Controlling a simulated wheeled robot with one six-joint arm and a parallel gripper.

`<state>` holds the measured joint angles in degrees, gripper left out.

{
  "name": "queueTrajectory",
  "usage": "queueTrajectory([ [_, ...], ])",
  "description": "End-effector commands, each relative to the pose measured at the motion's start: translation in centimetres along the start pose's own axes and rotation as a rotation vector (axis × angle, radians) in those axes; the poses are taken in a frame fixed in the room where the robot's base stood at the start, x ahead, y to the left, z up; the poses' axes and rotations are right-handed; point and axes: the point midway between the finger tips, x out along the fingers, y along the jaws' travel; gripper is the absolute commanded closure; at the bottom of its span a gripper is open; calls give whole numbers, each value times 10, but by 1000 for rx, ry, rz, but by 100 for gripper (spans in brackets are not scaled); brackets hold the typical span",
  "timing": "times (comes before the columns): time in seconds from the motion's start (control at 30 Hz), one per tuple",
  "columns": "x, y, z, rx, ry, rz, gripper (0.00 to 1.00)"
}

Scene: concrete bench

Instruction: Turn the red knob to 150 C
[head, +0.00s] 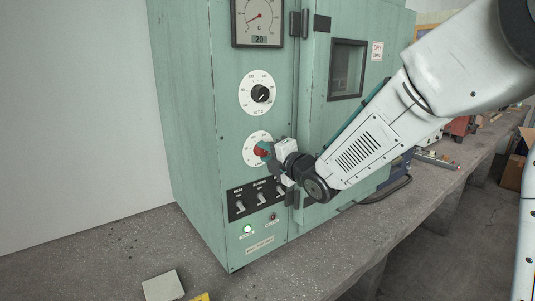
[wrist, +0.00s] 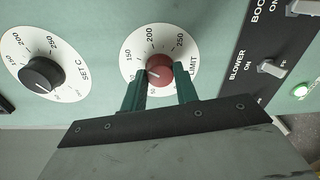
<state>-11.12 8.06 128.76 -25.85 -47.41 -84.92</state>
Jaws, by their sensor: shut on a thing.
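The red knob (wrist: 160,69) sits at the centre of a white round dial marked LIMIT (wrist: 150,37), with 150, 200 and 250 readable. Its pale pointer mark appears to point to the lower left, below the 150 mark; the exact reading is unclear. My gripper (wrist: 161,88) is shut on the red knob, one green finger on each side. In the head view my gripper (head: 267,151) reaches the red knob (head: 260,150) from the right and hides part of its dial (head: 251,143).
A black SET C knob (head: 260,93) sits above on the green oven (head: 185,110). A gauge (head: 258,20) reads about 20. Switches (head: 258,198) and a lit green lamp (head: 248,229) are below. A grey block (head: 162,287) lies on the bench.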

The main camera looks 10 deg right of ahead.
Motion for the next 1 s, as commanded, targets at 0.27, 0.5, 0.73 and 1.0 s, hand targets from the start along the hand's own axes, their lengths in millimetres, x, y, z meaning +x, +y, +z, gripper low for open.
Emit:
queueTrajectory([
  [0.27, 0, -1, -1, -92, -3, -3, 93],
  [0.5, 0, -1, -1, -113, -3, -4, 93],
  [0.73, 0, -2, -1, -112, -3, -4, 93],
  [1.0, 0, -1, 0, -112, -4, -3, 49],
])
